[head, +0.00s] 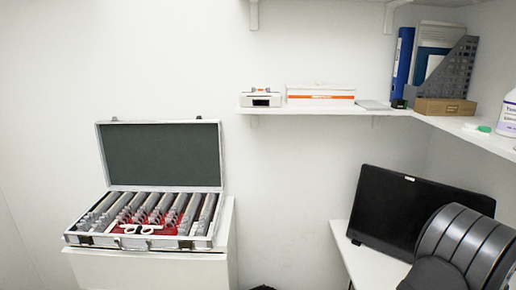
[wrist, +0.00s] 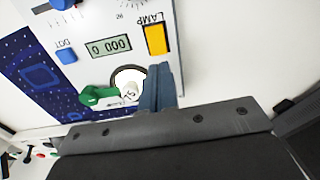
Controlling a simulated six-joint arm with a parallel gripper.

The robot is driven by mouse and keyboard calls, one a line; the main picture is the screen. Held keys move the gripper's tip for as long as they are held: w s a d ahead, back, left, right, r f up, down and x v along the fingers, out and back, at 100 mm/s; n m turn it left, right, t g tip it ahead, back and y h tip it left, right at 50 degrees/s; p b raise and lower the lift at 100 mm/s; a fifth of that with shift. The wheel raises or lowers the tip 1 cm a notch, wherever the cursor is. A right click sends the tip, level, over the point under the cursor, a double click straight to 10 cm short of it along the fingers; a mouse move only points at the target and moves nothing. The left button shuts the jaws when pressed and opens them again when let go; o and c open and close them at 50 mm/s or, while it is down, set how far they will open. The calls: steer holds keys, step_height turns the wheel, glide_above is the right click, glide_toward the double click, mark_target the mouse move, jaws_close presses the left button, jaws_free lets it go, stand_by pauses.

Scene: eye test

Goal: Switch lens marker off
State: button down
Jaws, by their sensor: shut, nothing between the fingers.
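In the wrist view, a white and dark blue device panel (wrist: 95,20) shows upside down. It carries an orange rocker switch (wrist: 157,40) labelled LAMP, a small display (wrist: 109,47) with digits, and a blue button (wrist: 66,56) labelled DOT. A green lever (wrist: 98,95) and a pale knob (wrist: 130,91) sit by a round opening. My gripper (wrist: 160,72) is shut and empty, its blue fingers just below the orange switch in the picture. I cannot tell whether they touch the panel. Neither the panel nor the gripper shows in the head view.
In the head view, an open case of lenses (head: 160,190) stands on a white cabinet at left. A black monitor (head: 408,215) is on a white desk at right. A wall shelf (head: 330,110) holds boxes, folders and a bottle. White wall lies between.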

steer(key=shift+f, duration=1.3)
stand_by(0.6)
steer(key=shift+r, duration=0.1)
step_height(320, 180, up, 7)
stand_by(0.8)
step_height(320, 180, down, 7)
stand_by(0.6)
steer(key=shift+r, duration=0.1)
